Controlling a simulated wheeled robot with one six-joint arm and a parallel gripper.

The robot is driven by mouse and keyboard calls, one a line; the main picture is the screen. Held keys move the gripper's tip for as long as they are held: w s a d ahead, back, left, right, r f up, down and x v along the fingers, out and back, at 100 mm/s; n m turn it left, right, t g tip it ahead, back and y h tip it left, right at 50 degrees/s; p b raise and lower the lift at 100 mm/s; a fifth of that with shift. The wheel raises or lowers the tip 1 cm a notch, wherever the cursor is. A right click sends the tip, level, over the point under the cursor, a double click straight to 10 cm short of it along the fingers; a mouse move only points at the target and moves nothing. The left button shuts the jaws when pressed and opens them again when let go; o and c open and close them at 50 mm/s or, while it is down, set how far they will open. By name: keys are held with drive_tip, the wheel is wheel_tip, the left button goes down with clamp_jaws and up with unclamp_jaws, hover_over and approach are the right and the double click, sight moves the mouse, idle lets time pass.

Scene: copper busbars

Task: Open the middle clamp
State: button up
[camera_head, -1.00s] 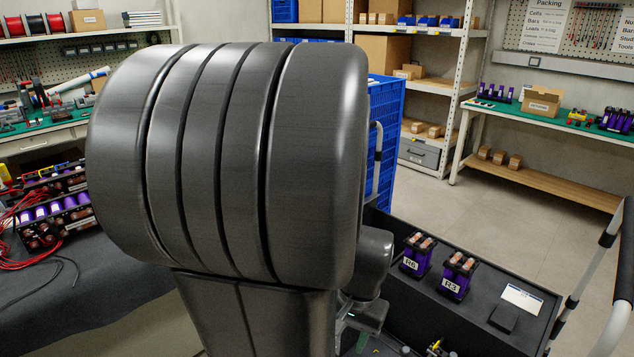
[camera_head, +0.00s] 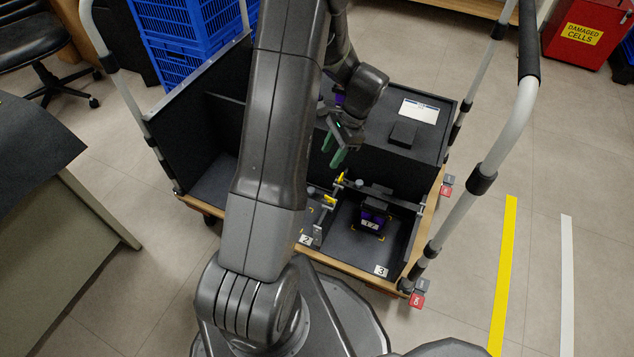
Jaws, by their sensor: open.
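My gripper (camera_head: 333,150) has green-tipped fingers that stand apart. It hangs above the cart's black insert, with nothing seen between the fingers. Below it, the bay marked 2 (camera_head: 306,239) holds a metal clamp with a yellow tip (camera_head: 329,200), mostly hidden by my arm. I take this as the middle clamp, and cannot tell its state. A second yellow clamp part (camera_head: 340,180) is just to the right, by the bay marked 3 (camera_head: 381,271). In that bay a purple-and-black cell block (camera_head: 373,220) stands under a dark bar. My arm hides the bays farther left.
The cart (camera_head: 354,272) has white upright handles with black grips on both sides. A raised black shelf behind the bays bears a white card (camera_head: 419,111) and a small black block (camera_head: 403,134). Blue crates (camera_head: 185,45) stand behind the cart. Open floor lies to the right.

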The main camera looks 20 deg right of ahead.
sight(312, 189)
drive_tip(key=b+x, duration=0.4)
drive_tip(key=x, duration=0.9)
drive_tip(key=shift+a+f, duration=0.1)
drive_tip(key=shift+f, duration=0.05)
clamp_jaws()
